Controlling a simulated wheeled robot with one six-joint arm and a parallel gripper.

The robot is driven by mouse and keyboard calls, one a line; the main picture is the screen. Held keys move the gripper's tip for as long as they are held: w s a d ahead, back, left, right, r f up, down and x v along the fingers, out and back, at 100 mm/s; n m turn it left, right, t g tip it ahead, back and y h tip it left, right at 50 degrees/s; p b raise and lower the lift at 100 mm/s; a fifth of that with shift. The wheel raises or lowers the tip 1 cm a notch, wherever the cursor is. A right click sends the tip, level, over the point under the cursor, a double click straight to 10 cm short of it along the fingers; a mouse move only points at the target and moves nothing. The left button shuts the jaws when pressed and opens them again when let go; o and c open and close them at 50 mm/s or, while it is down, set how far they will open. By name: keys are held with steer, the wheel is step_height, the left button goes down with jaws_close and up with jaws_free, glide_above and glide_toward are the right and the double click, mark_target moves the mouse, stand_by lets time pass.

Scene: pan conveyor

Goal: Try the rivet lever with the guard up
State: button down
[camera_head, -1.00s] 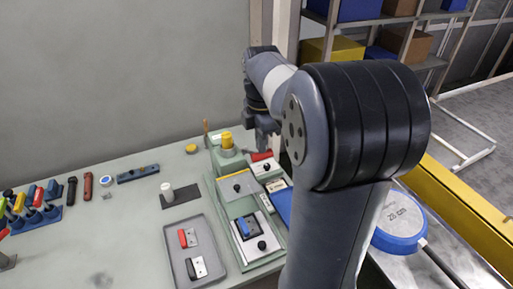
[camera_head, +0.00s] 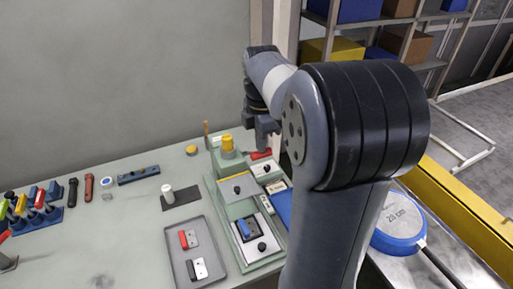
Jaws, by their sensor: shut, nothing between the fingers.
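The green fixture (camera_head: 222,199) stands on the bench left of my arm. At its back is a post with a yellow top (camera_head: 227,143). A red lever (camera_head: 261,154) shows at the fixture's back right, partly behind my gripper. I cannot tell which part is the guard or how it stands. My gripper (camera_head: 265,143) is shut and empty, pointing down just above and beside the red lever. I cannot tell whether it touches the lever.
A grey tray (camera_head: 173,257) with red and black handled parts lies left of the fixture. A white cylinder (camera_head: 167,193) stands on a dark mat. Tools are along the bench's left. A blue pan (camera_head: 399,226) lies right of my arm, near a yellow rail (camera_head: 460,205).

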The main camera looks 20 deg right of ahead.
step_height(320, 180, up, 8)
steer(key=p, duration=0.7)
stand_by(0.3)
step_height(320, 180, down, 8)
steer(key=b, duration=0.7)
steer(key=shift+b, duration=0.35)
steer(key=shift+s, duration=0.1)
steer(key=shift+r, duration=0.1)
